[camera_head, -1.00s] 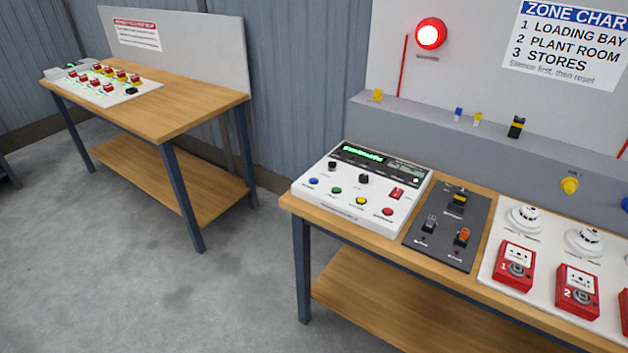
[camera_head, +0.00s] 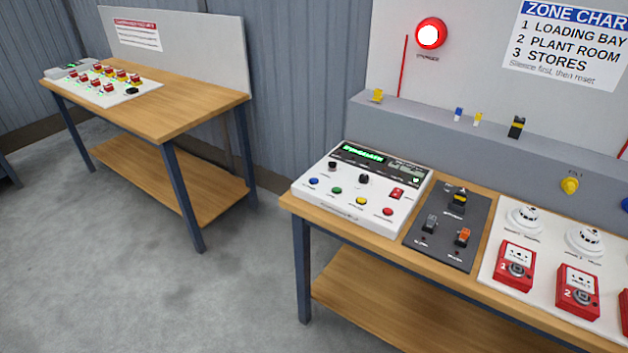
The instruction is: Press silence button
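A white control panel (camera_head: 345,212) sits on the left end of the near wooden bench. It has a lit green display (camera_head: 363,153) at its top. Along its front edge are a blue button (camera_head: 313,181), a green button (camera_head: 336,190), a yellow button (camera_head: 361,201) and a red button (camera_head: 387,211). Black knobs and a small red switch (camera_head: 397,193) sit above them. The button labels are too small to read, so I cannot tell which one is silence. Neither of my grippers is in view.
A dark switch plate (camera_head: 445,250) lies right of the panel, then a white board with detectors and red call points (camera_head: 515,264). A red beacon (camera_head: 431,33) glows on the wall. A second bench (camera_head: 190,108) stands at the left. Grey floor (camera_head: 230,290) between the benches is clear.

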